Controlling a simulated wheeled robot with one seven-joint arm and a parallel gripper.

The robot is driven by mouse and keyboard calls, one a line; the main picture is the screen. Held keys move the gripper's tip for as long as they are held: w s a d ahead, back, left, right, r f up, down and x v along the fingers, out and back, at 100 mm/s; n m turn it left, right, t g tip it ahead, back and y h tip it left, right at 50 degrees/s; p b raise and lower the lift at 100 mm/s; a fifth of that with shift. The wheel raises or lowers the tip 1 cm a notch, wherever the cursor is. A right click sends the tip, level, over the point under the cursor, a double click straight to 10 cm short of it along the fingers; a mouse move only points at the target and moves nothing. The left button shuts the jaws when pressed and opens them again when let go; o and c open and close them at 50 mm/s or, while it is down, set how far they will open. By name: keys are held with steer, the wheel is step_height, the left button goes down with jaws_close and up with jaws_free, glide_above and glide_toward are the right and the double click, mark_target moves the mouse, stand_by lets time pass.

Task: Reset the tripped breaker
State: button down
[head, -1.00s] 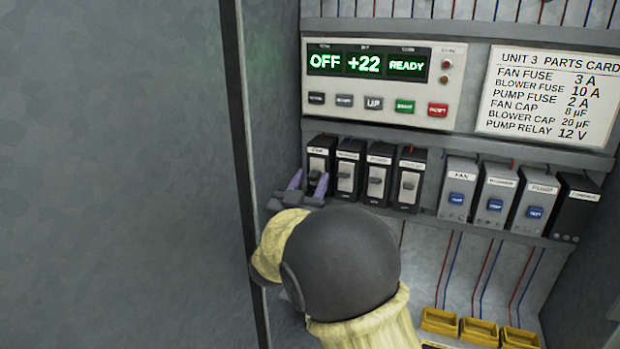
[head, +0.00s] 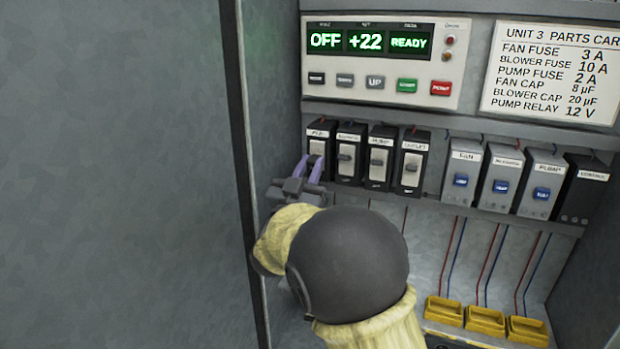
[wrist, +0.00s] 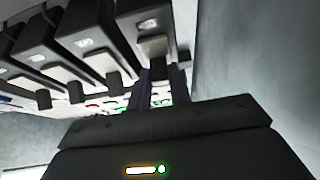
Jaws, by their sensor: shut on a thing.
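Several black breakers stand in a row on the cabinet's middle rail. The leftmost one (head: 320,133), its label too blurred to read surely, shows at the right of the row in the wrist view (wrist: 137,10). My gripper (head: 309,167) is at the lower front of this breaker, its two purple fingers close together. In the wrist view my gripper (wrist: 162,85) has its fingers around the breaker's small lever, shut on it. The lever is largely hidden in the head view, so its position is unclear. The neighbouring breakers (head: 348,155), (head: 378,157) and (head: 411,162) have grey levers at mid-height.
A control panel (head: 385,110) above reads OFF, +22 and READY. A parts card (head: 552,70) hangs to its right. Grey blue-buttoned modules (head: 460,182) and a black module (head: 580,190) stand right of the breakers. Yellow trays (head: 485,320) lie below. The cabinet's left edge (head: 240,150) is close to my arm.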

steer(key=shift+w+d+f+t+h+b, duration=0.25)
steer(key=shift+f+t+b, duration=0.4)
steer(key=shift+b, duration=2.15)
steer(key=shift+a+f+t+h+b, duration=0.25)
steer(key=shift+t+b, duration=0.6)
steer(key=shift+b, duration=1.9)
steer(key=shift+d+t+b, duration=0.1)
steer(key=shift+t+b, duration=0.2)
steer(key=shift+b, duration=0.4)
steer(key=c, duration=1.3)
jaws_free()
steer(key=b+v, duration=0.6)
steer(key=v, duration=1.1)
steer(key=shift+f+b, duration=0.15)
steer(key=shift+b, duration=0.25)
